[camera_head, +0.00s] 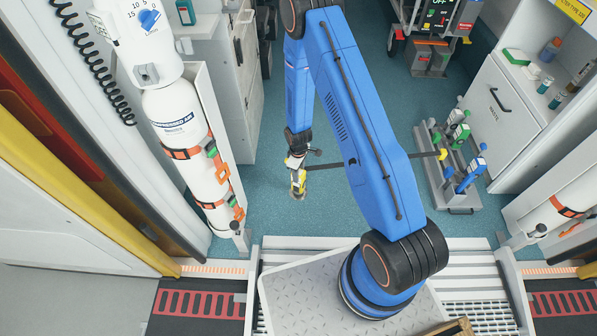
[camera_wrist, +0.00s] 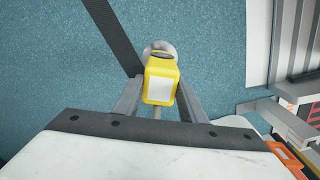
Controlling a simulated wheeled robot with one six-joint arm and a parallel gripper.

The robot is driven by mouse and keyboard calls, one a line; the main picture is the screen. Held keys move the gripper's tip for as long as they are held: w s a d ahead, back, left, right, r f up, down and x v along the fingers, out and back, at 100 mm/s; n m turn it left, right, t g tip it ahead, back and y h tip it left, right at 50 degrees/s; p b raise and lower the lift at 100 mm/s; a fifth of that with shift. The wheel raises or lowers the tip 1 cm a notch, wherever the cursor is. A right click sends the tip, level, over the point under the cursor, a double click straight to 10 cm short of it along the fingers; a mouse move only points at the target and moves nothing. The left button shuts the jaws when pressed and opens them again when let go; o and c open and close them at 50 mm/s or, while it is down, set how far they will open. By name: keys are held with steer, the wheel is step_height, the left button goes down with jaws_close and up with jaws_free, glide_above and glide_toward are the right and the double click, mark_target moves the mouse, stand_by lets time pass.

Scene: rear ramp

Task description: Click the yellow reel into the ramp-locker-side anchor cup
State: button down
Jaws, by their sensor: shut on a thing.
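The yellow reel (camera_head: 299,182) is in my gripper (camera_head: 297,172), held over the blue-green floor. In the wrist view the reel (camera_wrist: 160,82) is yellow with a pale panel and sits between the two grey fingers (camera_wrist: 158,95), which are shut on it. A grey ring-like part (camera_wrist: 160,50) shows at its far end; I cannot tell whether it belongs to the reel or lies beyond it. A dark strap (camera_wrist: 110,35) runs up and left in the wrist view. In the head view a dark line (camera_head: 335,163) runs right from the gripper, partly behind my arm. I cannot make out the anchor cup.
A grey tray (camera_head: 437,185) on the floor at right holds green and blue reels (camera_head: 470,170), with a yellow piece (camera_head: 442,154) at its edge. A white cylinder (camera_head: 182,135) with orange straps stands left of my gripper. Floor around the gripper is mostly clear.

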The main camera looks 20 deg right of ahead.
steer(key=shift+f, duration=0.7)
steer(key=c, duration=1)
jaws_free()
steer(key=shift+c, duration=0.2)
step_height(320, 180, up, 18)
steer(key=shift+f, duration=0.25)
steer(key=shift+r, duration=0.1)
